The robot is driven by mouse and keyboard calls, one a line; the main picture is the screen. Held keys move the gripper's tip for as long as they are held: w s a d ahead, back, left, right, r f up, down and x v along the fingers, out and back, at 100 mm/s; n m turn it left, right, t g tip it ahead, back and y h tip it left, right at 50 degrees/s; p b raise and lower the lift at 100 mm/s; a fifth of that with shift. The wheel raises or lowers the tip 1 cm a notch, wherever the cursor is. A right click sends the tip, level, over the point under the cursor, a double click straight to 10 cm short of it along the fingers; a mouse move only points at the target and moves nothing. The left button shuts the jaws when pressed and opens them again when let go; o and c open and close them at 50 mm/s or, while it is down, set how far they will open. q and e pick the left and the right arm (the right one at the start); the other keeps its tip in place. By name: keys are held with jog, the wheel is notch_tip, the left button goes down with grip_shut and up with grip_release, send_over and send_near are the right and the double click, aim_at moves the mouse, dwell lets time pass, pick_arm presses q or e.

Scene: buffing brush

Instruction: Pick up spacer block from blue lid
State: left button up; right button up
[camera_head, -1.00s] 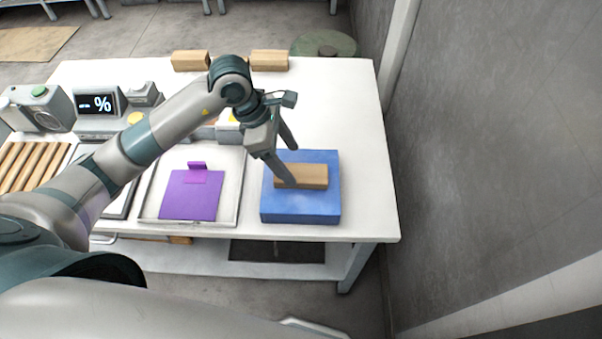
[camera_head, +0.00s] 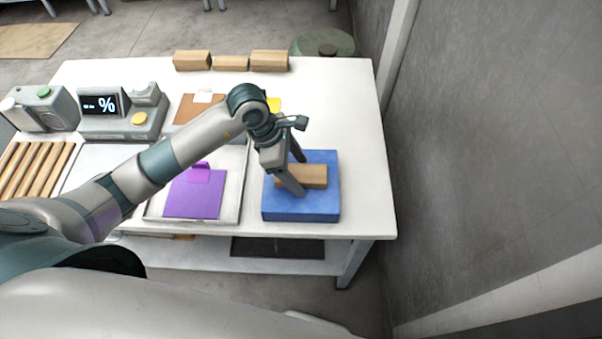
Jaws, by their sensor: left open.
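The blue lid (camera_head: 300,208) lies at the right front of the white table. The spacer block (camera_head: 314,176), a tan wooden bar, lies flat on top of it. My left gripper (camera_head: 300,174) is open over the lid, with its fingers pointing down on either side of the block's left part. The near finger hides a bit of the block. I cannot tell whether the fingers touch it. My right gripper does not show.
A tray with a purple plate (camera_head: 194,195) sits left of the lid. Several wooden blocks (camera_head: 230,63) stand along the table's back edge. A display device (camera_head: 103,104) is at the back left. The table (camera_head: 345,120) is clear behind and right of the lid. A grey wall (camera_head: 490,150) rises at right.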

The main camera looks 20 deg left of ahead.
aim_at(309, 175)
pick_arm(q)
jog(key=c, duration=1.2)
jog(key=shift+r, duration=0.15)
jog(key=shift+w+r+b, duration=0.1)
jog(key=shift+r+b, duration=0.35)
jog(key=shift+r, duration=0.1)
jog(key=r, duration=0.1)
jog(key=r+b, duration=0.1)
jog(key=r, duration=0.1)
jog(key=shift+s+d+b, duration=0.35)
jog(key=shift+s+d+r+b, duration=0.75)
jog(key=shift+s+d+r, duration=0.95)
jog(key=shift+s+d, duration=0.25)
jog(key=shift+s+d+r+b, duration=0.7)
jog(key=shift+s+d+r, duration=0.95)
jog(key=shift+s+d, duration=0.25)
